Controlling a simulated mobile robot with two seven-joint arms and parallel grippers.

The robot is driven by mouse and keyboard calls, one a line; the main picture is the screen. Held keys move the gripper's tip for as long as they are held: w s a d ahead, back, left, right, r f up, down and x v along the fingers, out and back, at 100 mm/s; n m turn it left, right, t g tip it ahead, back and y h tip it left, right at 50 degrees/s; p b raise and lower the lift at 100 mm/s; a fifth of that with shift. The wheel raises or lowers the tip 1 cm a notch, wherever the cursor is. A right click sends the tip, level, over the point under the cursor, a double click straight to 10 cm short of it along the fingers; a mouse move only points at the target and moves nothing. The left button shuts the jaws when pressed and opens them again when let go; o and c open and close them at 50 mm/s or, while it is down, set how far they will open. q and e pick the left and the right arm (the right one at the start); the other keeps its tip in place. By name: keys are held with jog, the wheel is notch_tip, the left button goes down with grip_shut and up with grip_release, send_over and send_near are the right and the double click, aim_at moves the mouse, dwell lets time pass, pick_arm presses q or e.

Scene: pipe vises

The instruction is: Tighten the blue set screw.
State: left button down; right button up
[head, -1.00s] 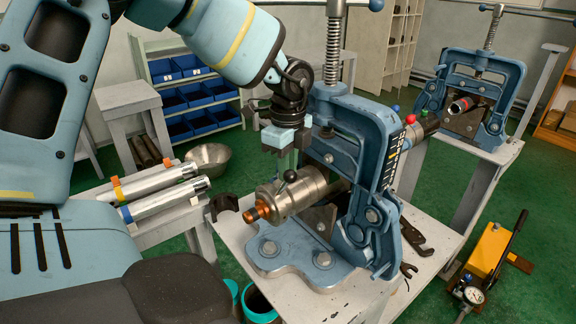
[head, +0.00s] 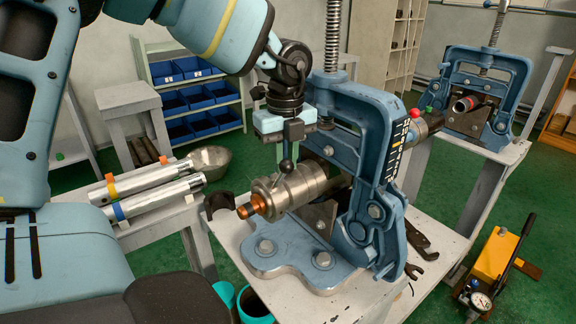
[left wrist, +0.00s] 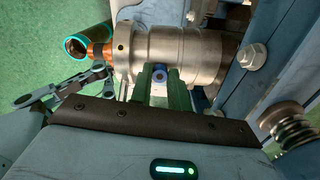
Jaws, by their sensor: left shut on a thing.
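The steel cylindrical fitting (head: 290,190) with a copper-coloured nose lies in the blue pipe vise (head: 358,170). In the left wrist view the fitting (left wrist: 180,45) fills the top middle. The blue set screw (left wrist: 160,72) shows as a small blue spot on its side, between the green fingertips. My left gripper (head: 287,158) points down at the fitting's top; in the left wrist view it (left wrist: 160,82) is shut on the screw. In the head view the fingers hide the screw's blue part. My right gripper is out of view.
A second vise (head: 482,90) stands at the back right. Silver tubes (head: 155,190) lie on a bench to the left. A yellow hand pump (head: 492,262) is on the floor.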

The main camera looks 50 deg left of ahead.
pick_arm(q)
jog(key=shift+f+m+b, duration=0.1)
jog(key=shift+m+b, duration=0.35)
jog(key=shift+m, duration=0.55)
jog(key=m+b, duration=0.1)
jog(key=m, duration=0.2)
jog(key=shift+w+m+b, duration=0.1)
jog(key=shift+m+b, duration=0.5)
jog(key=shift+m, duration=0.9)
jog(key=shift+r, duration=0.2)
jog(key=c, duration=1.3)
grip_release()
